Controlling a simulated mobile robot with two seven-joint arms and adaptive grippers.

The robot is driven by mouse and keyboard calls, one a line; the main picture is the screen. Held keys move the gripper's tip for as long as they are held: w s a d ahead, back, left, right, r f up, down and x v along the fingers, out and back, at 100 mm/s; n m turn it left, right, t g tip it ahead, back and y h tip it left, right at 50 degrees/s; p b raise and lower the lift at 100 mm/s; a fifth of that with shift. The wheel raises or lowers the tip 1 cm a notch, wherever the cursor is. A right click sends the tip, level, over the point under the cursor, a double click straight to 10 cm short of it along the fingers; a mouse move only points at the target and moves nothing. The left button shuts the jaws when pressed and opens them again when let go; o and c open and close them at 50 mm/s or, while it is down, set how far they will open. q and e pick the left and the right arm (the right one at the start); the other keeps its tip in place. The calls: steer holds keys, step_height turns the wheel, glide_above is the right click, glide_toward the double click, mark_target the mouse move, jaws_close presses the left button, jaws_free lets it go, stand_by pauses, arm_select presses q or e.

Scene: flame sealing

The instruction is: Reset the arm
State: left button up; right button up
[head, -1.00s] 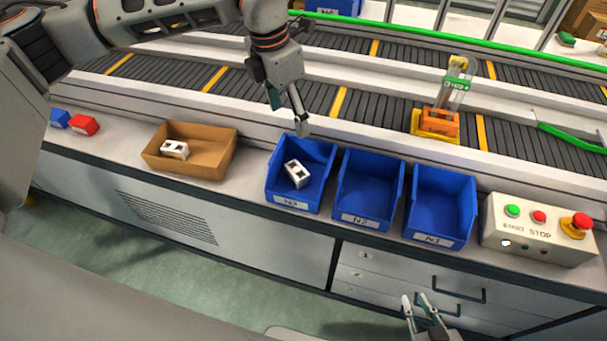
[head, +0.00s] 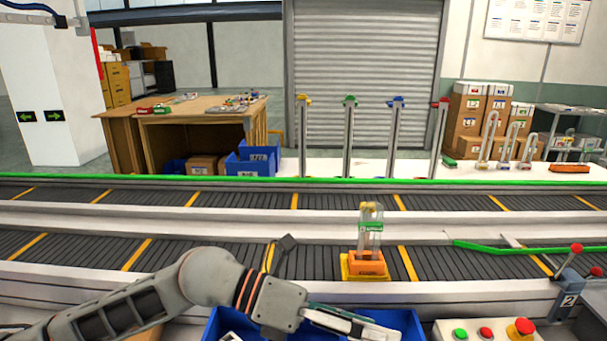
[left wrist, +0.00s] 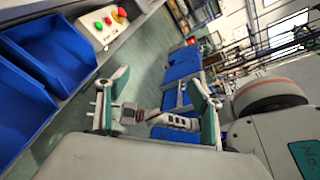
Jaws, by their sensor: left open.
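My left arm comes in from the lower left of the head view, and my left gripper (head: 352,322) points right, low over the blue bins (head: 405,320). In the left wrist view the jaws of my left gripper (left wrist: 160,80) stand apart; no held part can be made out between them. Part of a white piece (head: 231,336) shows at the bottom edge, at the left blue bin. My right gripper is not seen in the head view.
A control box (head: 455,326) with green and red buttons stands right of the bins; it also shows in the left wrist view (left wrist: 92,22). An orange fixture with a clear upright part (head: 366,262) sits on the conveyor (head: 190,255) behind.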

arm_select(q)
step_height(320, 180, up, 8)
steer(key=d+n+t+h, duration=0.1)
steer(key=n+t+h, duration=0.15)
steer(key=h, duration=0.25)
steer(key=w+a+r+n+t+h, duration=0.2)
steer(key=w+a+r+n+t, duration=0.4)
steer(key=n+t, duration=0.6)
steer(key=w+a+f+n+t+y, duration=0.3)
steer(key=w+a+f+n+y, duration=0.1)
steer(key=a+f+n+y, duration=0.55)
steer(key=w+a+f+n+t+y, duration=0.35)
steer(key=a+f+n+y, duration=0.25)
steer(key=a+n+y, duration=0.6)
steer(key=s+a+f+n+g+y, duration=0.25)
steer(key=s+a+f+g, duration=0.3)
steer(key=a+f, duration=0.65)
steer(key=s+a+f+n+g+y, duration=0.1)
steer(key=s+a+f+g, duration=0.25)
steer(key=s+f, duration=0.4)
steer(key=s+a+f+g+y, duration=0.1)
steer(key=s+a+f+g, duration=0.25)
steer(key=s+f, duration=0.4)
steer(key=d+f+n+t+h, duration=0.3)
steer(key=d+f+h, duration=0.4)
steer(key=d+f, duration=0.5)
steer(key=d+t, duration=0.1)
steer(key=d, duration=0.2)
steer(key=shift+w+d, duration=0.2)
steer(key=shift+d, duration=0.2)
